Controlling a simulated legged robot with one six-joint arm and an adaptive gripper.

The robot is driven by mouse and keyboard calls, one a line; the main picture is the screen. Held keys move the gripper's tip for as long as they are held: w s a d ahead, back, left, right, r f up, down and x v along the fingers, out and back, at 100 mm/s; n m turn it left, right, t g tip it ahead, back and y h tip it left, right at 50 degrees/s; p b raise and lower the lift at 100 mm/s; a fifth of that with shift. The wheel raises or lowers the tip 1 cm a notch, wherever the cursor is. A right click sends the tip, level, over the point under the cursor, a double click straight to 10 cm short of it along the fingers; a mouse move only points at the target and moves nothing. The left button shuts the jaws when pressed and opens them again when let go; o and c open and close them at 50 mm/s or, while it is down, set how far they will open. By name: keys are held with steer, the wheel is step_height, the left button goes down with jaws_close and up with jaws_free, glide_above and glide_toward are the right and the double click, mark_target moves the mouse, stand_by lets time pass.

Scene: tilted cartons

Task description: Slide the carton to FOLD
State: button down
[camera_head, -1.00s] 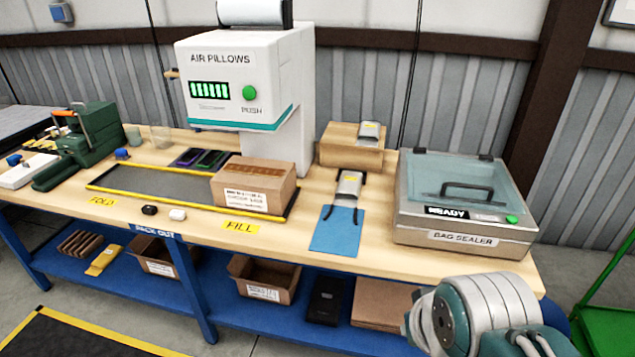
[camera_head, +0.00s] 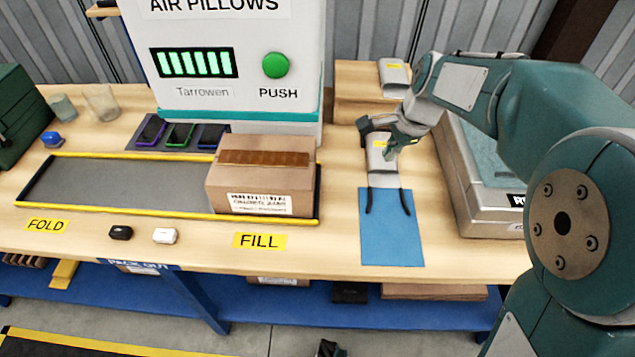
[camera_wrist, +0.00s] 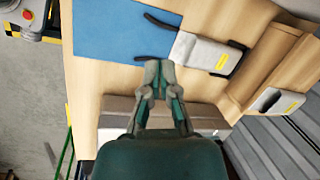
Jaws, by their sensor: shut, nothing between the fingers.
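The brown carton (camera_head: 260,180) sits at the right end of the grey, yellow-edged slide track (camera_head: 120,187), above the yellow FILL label (camera_head: 259,241). The FOLD label (camera_head: 46,225) is below the track's left end. A barcode label shows on the carton's front. My gripper (camera_head: 391,150) is to the right of the carton, apart from it, over the roll holder above the blue sheet. In the wrist view its fingers (camera_wrist: 159,72) are together and empty. The carton is not clearly visible in the wrist view.
The AIR PILLOWS machine (camera_head: 230,60) stands behind the carton. A blue sheet (camera_head: 390,235) lies right of the track. Two small cases, black (camera_head: 120,233) and white (camera_head: 165,236), lie before the track. Phones (camera_head: 180,134) lie behind it.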

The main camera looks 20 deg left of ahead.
mark_target(317, 191)
steer(key=w+a+f+m, duration=0.1)
steer(key=a+f, duration=0.2)
steer(key=f, duration=0.3)
steer(key=w+a+f+m+g, duration=0.1)
steer(key=a+f+m, duration=0.1)
steer(key=a+f, duration=0.2)
steer(key=w+a+f+m+g, duration=0.1)
steer(key=w+a+f, duration=0.1)
steer(key=f, duration=0.7)
steer(key=shift+w+a+f, duration=0.1)
steer(key=shift+a+f, duration=0.3)
steer(key=shift+a, duration=0.45)
steer(key=a, duration=0.3)
steer(key=s+a, duration=0.1)
steer(key=shift+a+f, duration=0.15)
steer(key=shift+a, duration=0.25)
steer(key=shift+w+d, duration=0.1)
steer(key=shift+d, duration=0.2)
steer(key=shift+a+y, duration=0.1)
steer(key=shift+y, duration=0.2)
